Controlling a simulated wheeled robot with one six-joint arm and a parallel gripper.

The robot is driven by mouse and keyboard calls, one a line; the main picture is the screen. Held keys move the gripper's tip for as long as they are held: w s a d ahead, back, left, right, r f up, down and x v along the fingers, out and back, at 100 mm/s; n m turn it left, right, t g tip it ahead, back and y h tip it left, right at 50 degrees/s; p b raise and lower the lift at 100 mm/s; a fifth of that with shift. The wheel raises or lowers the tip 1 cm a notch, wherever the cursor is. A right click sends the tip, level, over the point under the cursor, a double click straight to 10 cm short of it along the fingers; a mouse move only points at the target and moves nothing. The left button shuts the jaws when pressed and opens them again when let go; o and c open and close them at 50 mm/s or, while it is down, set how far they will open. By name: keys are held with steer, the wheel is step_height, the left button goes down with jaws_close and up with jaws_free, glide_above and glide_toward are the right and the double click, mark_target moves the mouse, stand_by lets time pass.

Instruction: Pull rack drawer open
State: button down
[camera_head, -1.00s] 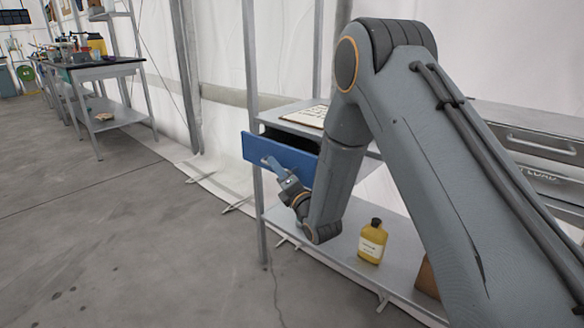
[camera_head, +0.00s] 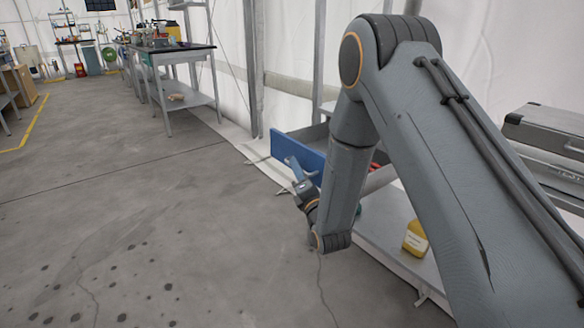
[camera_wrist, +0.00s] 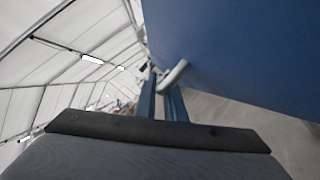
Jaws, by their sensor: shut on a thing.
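The blue-fronted rack drawer (camera_head: 300,156) stands pulled out from the grey rack in the head view. Its grey inside shows behind the front, with something red partly hidden by my arm. My gripper (camera_head: 294,168) is at the drawer's front face. In the wrist view the blue front (camera_wrist: 245,50) fills the upper right, and the pale handle (camera_wrist: 174,74) lies at the tips of my gripper's two blue fingers (camera_wrist: 165,90). The gripper is shut on the handle. Part of the drawer and rack is hidden behind my arm.
A grey case (camera_head: 548,130) is at the right. A dark-topped workbench (camera_head: 170,52) stands farther back. The concrete floor (camera_head: 150,200) left of the rack is clear.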

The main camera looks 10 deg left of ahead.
steer(key=c, duration=2.1)
jaws_free()
steer(key=shift+a, duration=0.1)
steer(key=shift+p+v, duration=0.35)
steer(key=shift+v, duration=3.55)
